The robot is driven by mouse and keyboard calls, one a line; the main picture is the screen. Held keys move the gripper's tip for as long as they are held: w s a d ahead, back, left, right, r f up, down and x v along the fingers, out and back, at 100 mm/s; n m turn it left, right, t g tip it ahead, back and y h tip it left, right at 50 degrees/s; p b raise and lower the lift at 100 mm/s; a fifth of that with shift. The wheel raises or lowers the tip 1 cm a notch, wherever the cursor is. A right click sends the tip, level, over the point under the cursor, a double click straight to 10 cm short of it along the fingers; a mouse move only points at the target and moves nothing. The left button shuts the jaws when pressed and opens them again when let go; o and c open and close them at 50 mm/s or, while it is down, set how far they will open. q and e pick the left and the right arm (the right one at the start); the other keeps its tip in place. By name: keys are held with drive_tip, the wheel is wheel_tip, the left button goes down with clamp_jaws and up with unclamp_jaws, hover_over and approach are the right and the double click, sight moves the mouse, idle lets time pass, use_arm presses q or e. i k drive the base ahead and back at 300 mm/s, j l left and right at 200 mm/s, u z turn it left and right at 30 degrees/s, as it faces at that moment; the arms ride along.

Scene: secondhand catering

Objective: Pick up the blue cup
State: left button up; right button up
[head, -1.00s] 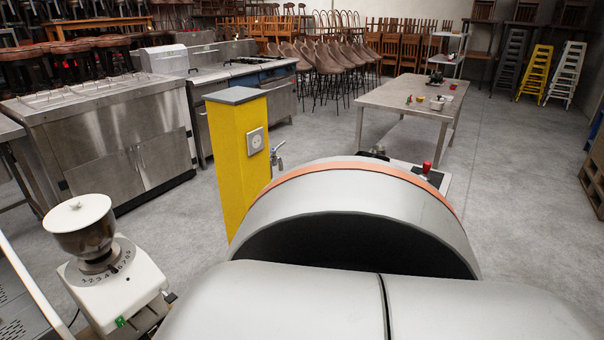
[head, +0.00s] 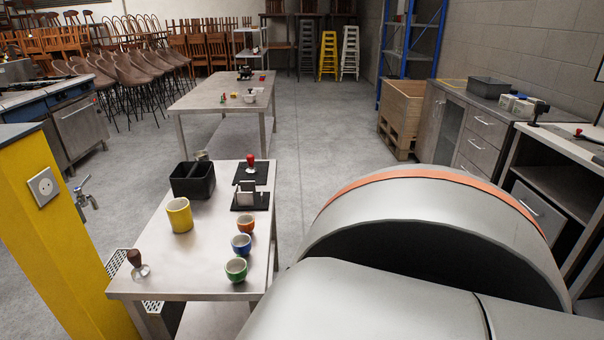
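The blue cup (head: 241,245) stands upright on the near metal table (head: 150,272), close to its right edge. It is between an orange cup (head: 245,225) behind it and a green cup (head: 236,269) in front of it, and the three form a short row. The opening of the blue cup faces up. Neither of my grippers shows in the head view. Large grey and white parts of my own body cover the lower right.
A yellow mug (head: 179,215), a black bin (head: 193,180), a black stand with a red-handled tamper (head: 250,172) and a wooden-handled tamper (head: 137,263) share the table. A yellow pillar (head: 55,230) stands left. A second table (head: 225,92) is behind. Floor (head: 310,140) is clear to the right.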

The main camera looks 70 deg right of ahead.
sight(240, 243)
drive_tip(key=z, duration=1.65)
drive_tip(key=i+l+u, duration=0.15)
drive_tip(key=l, duration=0.25)
drive_tip(key=i+l+u, duration=0.15)
drive_tip(key=l, duration=0.3)
drive_tip(key=i+l+u, duration=0.15)
drive_tip(key=l, duration=0.3)
drive_tip(key=i+l+u, duration=0.1)
drive_tip(key=l, duration=0.35)
